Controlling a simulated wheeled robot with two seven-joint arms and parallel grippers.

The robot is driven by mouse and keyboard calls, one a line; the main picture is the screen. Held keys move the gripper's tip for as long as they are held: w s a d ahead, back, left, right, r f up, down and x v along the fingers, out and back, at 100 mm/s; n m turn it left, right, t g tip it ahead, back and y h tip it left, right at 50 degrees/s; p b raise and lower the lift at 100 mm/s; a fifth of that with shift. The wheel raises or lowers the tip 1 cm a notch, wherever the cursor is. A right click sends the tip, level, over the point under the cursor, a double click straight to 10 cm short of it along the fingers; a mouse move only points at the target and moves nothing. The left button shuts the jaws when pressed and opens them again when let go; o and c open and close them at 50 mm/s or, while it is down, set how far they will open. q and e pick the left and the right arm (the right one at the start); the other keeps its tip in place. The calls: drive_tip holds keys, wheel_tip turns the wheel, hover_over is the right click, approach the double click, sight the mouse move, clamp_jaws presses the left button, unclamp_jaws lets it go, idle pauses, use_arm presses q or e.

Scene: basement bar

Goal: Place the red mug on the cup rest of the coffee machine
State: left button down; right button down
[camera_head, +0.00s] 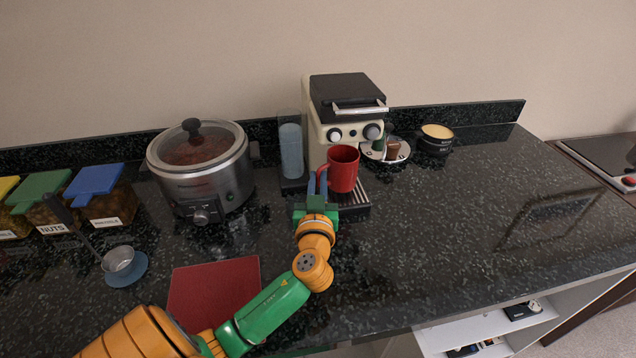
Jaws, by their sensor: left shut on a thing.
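The red mug (343,168) is upright at the front of the coffee machine (345,108), over or on the cup rest (356,199). I cannot tell whether its base touches the rest, as the gripper hides part of that area. My left gripper (318,186) reaches up from the front and is shut on the mug at its left side, where the handle is. The cup rest is a slatted tray at the machine's foot, and its right part shows bare. My right gripper is not in view.
A slow cooker (202,170) stands left of the machine. A plate (386,151) and black bowl (436,139) stand right. The right counter is clear.

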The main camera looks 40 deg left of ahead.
use_arm(q)
drive_tip(key=c, duration=0.9)
unclamp_jaws()
drive_tip(key=shift+s+f, duration=0.1)
drive_tip(key=shift+f, duration=0.5)
drive_tip(key=shift+d+f, duration=0.1)
drive_tip(key=shift+r+p, duration=0.55)
drive_tip(key=shift+p, duration=0.1)
drive_tip(key=b+v, duration=0.1)
drive_tip(key=v, duration=0.2)
drive_tip(key=b+v, duration=0.1)
drive_tip(key=v, duration=0.3)
drive_tip(key=b+v, duration=0.2)
drive_tip(key=v, duration=0.1)
drive_tip(key=shift+s+d+r, duration=0.25)
drive_tip(key=shift+s, duration=0.1)
drive_tip(key=shift+s+d+r, duration=0.25)
drive_tip(key=shift+s, duration=0.1)
